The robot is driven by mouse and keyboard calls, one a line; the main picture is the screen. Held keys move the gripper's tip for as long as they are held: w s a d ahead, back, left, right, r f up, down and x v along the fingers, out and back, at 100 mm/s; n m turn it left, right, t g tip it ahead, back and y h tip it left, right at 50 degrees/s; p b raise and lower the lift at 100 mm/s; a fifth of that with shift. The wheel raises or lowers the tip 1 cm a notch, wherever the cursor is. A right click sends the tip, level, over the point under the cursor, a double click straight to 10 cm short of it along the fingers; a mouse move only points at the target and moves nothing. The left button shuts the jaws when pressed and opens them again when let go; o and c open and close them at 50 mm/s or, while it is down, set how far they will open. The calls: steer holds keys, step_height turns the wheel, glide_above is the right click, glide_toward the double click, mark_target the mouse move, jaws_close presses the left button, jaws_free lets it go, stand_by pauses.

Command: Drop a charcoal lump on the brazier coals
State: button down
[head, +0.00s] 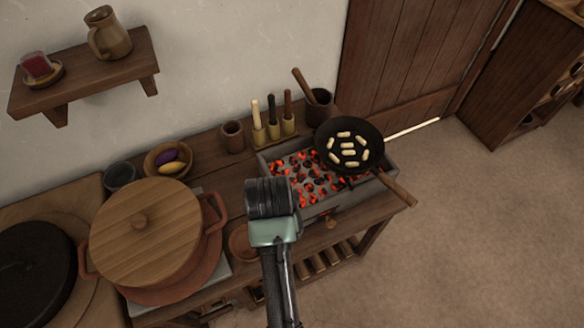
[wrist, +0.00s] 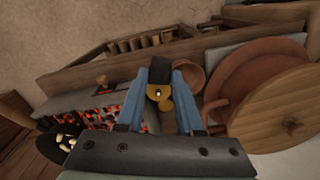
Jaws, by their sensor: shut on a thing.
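My gripper (wrist: 160,72) is above the bench at the brazier's left end in the head view, apart from the coals. Its blue fingers are shut on a small black piece, seemingly a charcoal lump (wrist: 160,66). A brownish-gold shape with a pale spot shows between the fingers; I cannot tell what it is. In the head view my arm hides the fingertips and the lump.
A black pan (head: 362,154) with pale pieces covers the brazier's right part, its handle jutting forward. Tools in yellow holders (head: 274,131) and cups stand behind. A lidded pot (head: 150,232) stands left. A small terracotta bowl (head: 238,246) is between pot and brazier.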

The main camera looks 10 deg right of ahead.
stand_by(0.3)
steer(key=w+d+r, duration=0.3)
steer(key=w+d, duration=0.1)
steer(key=w, duration=0.7)
steer(key=w+d+f+b, duration=0.4)
steer(key=w+f+b, duration=0.2)
steer(key=w+b, duration=0.3)
steer(key=shift+w+d+f+b, duration=0.15)
steer(key=shift+d+f+b, duration=0.15)
steer(key=shift+b, duration=1.75)
steer(key=shift+r+p, duration=0.1)
steer(key=shift+p, duration=0.3)
steer(key=shift+a, duration=0.1)
steer(key=shift+c, duration=2.4)
jaws_free()
